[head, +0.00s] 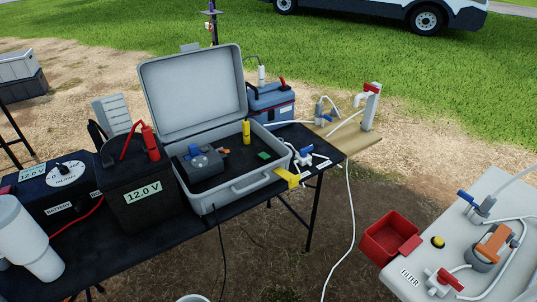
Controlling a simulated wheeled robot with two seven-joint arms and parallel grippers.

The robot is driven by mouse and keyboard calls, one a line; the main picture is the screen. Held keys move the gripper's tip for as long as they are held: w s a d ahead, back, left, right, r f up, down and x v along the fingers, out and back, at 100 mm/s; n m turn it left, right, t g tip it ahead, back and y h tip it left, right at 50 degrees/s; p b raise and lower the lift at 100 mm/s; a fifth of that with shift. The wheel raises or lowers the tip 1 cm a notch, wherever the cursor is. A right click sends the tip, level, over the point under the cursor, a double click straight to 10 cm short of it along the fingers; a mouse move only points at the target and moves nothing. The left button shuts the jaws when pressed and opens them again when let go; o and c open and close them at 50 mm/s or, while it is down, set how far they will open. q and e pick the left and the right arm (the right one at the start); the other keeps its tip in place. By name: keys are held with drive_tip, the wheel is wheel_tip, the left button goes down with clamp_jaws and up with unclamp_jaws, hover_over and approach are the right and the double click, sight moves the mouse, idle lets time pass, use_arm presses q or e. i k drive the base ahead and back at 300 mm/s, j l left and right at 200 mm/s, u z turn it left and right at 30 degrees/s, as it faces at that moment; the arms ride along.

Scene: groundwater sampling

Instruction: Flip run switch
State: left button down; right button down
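An open grey case (217,197) stands on the black table, its lid raised. In its black panel sit a grey pump-like unit (203,165) with a dark round top, a small orange part (222,152), a yellow upright piece (246,132) and a green patch (264,155). I cannot tell which small part is the run switch; no label for it is readable. Neither of my grippers is in view.
A black battery (138,180) marked 12.0 V, with a red clamp (150,142), stands left of the case. A black box (62,190) with a dial is farther left.

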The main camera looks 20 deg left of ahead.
sight(263, 156)
drive_tip(key=u, duration=1.6)
drive_tip(key=i+l, duration=0.3)
drive_tip(key=i, duration=0.15)
